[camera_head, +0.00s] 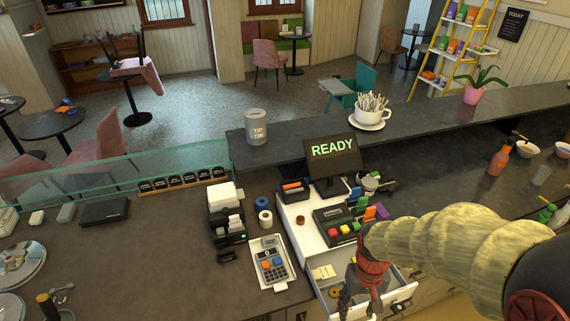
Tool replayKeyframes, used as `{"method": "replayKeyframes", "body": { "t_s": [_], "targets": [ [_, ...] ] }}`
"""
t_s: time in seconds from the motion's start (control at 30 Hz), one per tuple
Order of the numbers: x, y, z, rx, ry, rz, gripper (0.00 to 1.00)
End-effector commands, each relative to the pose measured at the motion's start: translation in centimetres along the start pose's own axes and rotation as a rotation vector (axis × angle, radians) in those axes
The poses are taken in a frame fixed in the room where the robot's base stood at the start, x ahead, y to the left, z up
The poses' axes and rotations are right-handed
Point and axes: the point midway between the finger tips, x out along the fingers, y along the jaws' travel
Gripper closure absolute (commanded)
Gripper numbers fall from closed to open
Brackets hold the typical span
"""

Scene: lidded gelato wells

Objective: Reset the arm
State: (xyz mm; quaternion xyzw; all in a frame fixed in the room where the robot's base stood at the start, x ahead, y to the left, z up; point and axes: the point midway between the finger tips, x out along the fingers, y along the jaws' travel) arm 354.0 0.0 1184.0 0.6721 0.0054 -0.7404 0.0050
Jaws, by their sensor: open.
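My arm, in a ribbed khaki sleeve, reaches in from the lower right of the head camera view. My gripper (360,302) is dark red and black, points down and is open. It hangs over an open white drawer (398,296) below the till. No held thing shows between the fingers, though the fingertips are small and partly hard to make out. A yellowish paper (323,272) lies at the drawer's left, beside the gripper. The arm and gripper hide part of the drawer's inside.
A till screen reading READY (333,150) stands behind the keypad (338,227). A calculator (272,265) and a receipt printer (227,215) stand left. Round metal lids (22,262) lie far left. An orange bottle (499,159) stands right. Dark counter in front of the printer is mostly clear.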

Motion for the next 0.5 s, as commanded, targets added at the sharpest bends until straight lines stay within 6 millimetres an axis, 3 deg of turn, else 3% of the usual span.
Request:
{"method": "replayKeyframes", "body": {
  "t_s": [0.23, 0.5],
  "targets": [
    [-1.8, 0.0, 2.5, 0.011, 0.158, 0.001, 0.55],
    [-2.5, -0.1, 5.1, 0.015, 0.371, 0.003, 0.55]
  ]
}}
